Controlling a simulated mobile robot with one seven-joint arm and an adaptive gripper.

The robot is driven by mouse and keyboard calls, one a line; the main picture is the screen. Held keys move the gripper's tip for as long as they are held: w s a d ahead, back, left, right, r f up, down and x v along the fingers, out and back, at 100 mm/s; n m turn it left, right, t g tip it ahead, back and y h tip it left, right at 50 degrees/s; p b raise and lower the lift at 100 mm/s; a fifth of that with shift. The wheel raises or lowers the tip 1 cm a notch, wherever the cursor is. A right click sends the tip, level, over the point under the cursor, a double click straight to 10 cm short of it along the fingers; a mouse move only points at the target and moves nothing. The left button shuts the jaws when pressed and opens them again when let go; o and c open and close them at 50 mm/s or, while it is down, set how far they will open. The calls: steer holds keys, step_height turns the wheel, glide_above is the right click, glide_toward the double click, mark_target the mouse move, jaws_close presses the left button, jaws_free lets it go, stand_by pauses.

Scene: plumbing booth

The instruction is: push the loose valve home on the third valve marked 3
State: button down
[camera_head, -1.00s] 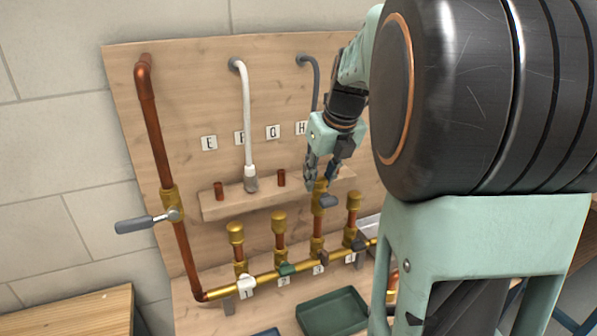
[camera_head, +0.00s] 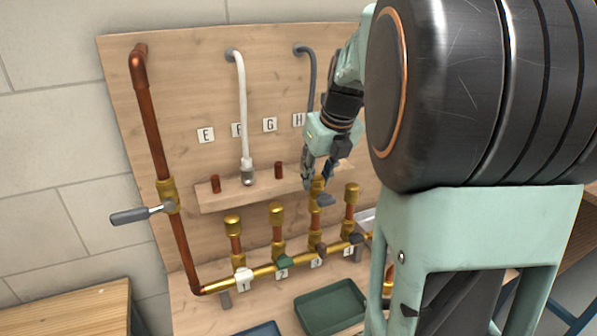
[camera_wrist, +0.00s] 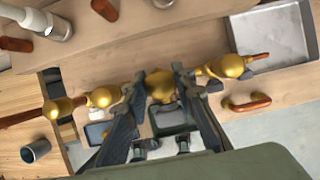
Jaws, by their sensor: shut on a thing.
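Brass-capped risers stand close by, at 2 (camera_head: 277,212) and 4 (camera_head: 352,192). A wooden shelf (camera_head: 220,198) with copper stubs is behind. A green tray (camera_head: 331,308) lies below, and a grey metal tray (camera_wrist: 268,40) shows in the wrist view.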

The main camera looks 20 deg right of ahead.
steer(key=shift+s+f, duration=0.1)
steer(key=shift+f, duration=0.1)
steer(key=c, duration=1.5)
jaws_free()
steer(key=shift+c, duration=0.2)
steer(key=v, duration=1.2)
steer(key=shift+r, duration=0.2)
step_height(320, 180, up, 6)
steer(key=p, duration=0.6)
steer(key=shift+f, duration=0.1)
